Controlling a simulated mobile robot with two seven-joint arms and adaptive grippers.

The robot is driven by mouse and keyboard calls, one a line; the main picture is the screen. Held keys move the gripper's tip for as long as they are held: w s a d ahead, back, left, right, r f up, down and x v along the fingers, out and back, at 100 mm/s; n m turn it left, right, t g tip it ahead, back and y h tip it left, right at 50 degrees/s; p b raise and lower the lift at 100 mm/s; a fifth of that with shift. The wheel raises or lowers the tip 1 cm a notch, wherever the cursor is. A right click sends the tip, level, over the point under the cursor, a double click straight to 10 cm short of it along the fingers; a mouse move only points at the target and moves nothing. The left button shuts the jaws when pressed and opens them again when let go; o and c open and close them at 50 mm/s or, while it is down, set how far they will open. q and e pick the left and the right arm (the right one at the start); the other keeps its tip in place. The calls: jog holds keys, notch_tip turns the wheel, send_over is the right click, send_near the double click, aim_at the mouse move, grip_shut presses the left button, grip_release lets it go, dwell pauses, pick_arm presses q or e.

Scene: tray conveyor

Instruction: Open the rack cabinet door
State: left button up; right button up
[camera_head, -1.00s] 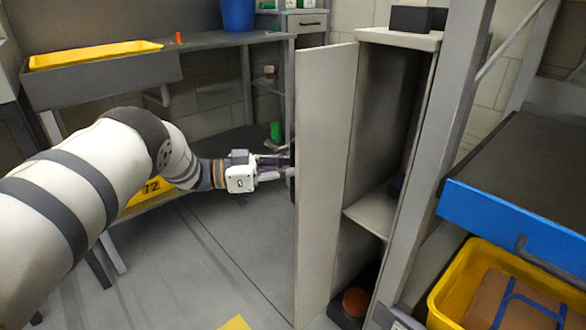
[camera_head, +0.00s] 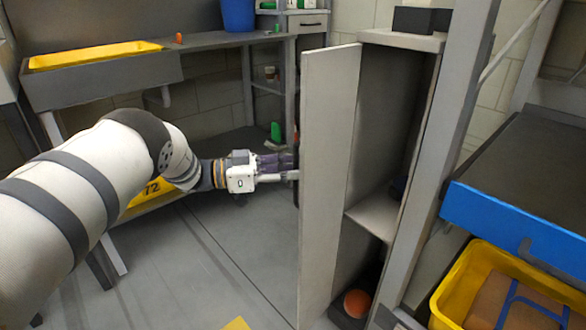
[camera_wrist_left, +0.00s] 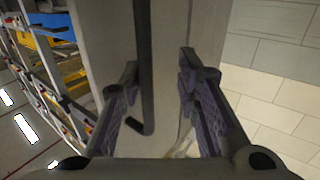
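The rack cabinet (camera_head: 435,42) stands right of centre in the head view. Its grey door (camera_head: 330,190) stands swung out from the front, and the inside shows. My left gripper (camera_head: 284,166) is at the outer face of the door, on its left side. In the left wrist view my left gripper (camera_wrist_left: 158,70) has its fingers apart. The dark bar handle (camera_wrist_left: 143,60) runs down the door panel (camera_wrist_left: 108,35) between the fingers, nearer the left one, with a gap to the right one. My right gripper is not in view.
An orange ball (camera_head: 357,303) lies low in the cabinet, below a shelf (camera_head: 375,218). A blue-edged conveyor (camera_head: 510,220) and a yellow crate (camera_head: 450,285) stand at the right. A bench with a yellow tray (camera_head: 90,55) stands at the back left.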

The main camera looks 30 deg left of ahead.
pick_arm(q)
jog(key=v, duration=1.2)
jog(key=shift+f, duration=0.1)
